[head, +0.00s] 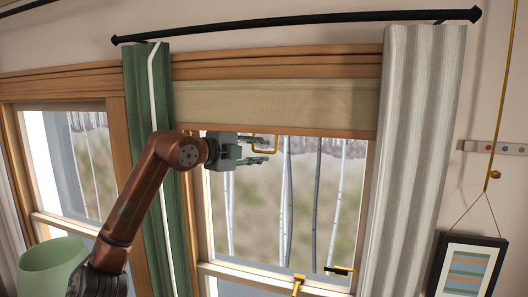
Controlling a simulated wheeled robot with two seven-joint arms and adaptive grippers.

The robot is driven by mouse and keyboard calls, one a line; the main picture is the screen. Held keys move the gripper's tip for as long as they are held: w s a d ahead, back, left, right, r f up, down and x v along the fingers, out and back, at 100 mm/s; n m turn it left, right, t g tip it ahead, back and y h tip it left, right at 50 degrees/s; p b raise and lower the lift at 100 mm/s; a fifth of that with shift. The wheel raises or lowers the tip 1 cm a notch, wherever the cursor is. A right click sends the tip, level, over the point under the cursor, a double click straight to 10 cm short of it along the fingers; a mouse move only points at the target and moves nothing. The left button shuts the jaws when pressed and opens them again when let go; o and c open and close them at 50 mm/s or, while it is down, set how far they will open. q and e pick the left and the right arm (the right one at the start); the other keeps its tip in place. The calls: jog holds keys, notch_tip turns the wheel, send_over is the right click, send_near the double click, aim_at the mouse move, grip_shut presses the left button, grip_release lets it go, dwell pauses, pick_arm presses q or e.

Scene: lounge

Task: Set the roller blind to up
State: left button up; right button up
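The beige roller blind (290,103) hangs across the top of the right-hand window, mostly rolled up, with a wooden bar along its lower edge. A yellow pull handle (266,151) hangs from the middle of that bar. My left gripper (270,151) is at the handle, with its fingers pointing right and spread apart. The handle overlaps the fingertips in the picture; I cannot tell whether it lies between them or whether they touch. My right gripper is out of view.
A green curtain (137,95) hangs left of the blind and a grey one (418,150) hangs right, below a black rod (300,24). A framed picture (467,268) and a cord (502,100) are on the right wall. A green lampshade-like object (52,268) stands lower left.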

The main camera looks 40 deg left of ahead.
pick_arm(q)
jog(key=s+a+r, duration=0.1)
jog(key=s+r, duration=0.1)
jog(key=s, duration=0.8)
jog(key=shift+s, duration=0.15)
